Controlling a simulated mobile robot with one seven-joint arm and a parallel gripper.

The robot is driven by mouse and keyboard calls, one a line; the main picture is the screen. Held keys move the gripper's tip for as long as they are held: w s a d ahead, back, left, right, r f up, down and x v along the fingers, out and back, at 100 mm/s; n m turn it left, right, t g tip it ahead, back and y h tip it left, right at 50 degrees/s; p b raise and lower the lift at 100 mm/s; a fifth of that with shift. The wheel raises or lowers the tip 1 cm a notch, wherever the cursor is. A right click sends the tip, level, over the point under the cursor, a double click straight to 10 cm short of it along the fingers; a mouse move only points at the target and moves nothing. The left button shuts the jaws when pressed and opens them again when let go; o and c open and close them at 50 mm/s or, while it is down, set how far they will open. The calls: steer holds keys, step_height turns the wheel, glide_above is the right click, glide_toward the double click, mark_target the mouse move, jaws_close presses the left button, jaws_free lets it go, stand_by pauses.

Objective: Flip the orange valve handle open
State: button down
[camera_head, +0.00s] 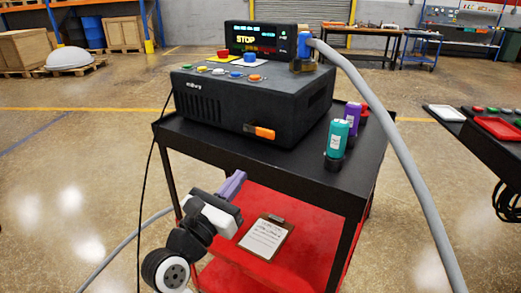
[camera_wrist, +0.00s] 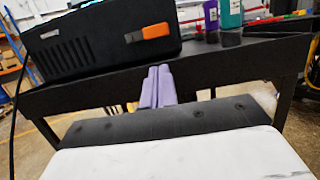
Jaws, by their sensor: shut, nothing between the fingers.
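The orange valve handle (camera_head: 264,132) sits low on the front face of the black furnace box (camera_head: 215,110), near its right end, and lies roughly level. It also shows in the wrist view (camera_wrist: 156,31), next to a dark mount on its left. My gripper (camera_head: 236,178) has purple fingers, which are together and empty. It is in front of the cart, below and to the left of the handle, and apart from it. In the wrist view the closed fingertips (camera_wrist: 158,70) point at the cart's front edge, below the handle.
The furnace stands on a black cart top (camera_head: 310,165) with a red lower shelf holding a clipboard (camera_head: 265,237). Teal (camera_head: 337,138) and purple (camera_head: 353,115) bottles stand right of the furnace. A thick grey hose (camera_head: 390,130) runs down on the right. Open floor lies left.

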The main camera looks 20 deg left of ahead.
mark_target(258, 164)
steer(key=shift+r, duration=0.1)
steer(key=p+x, duration=0.3)
steer(key=x, duration=0.6)
steer(key=shift+p, duration=0.4)
steer(key=shift+w+d, duration=0.1)
steer(key=shift+w, duration=0.35)
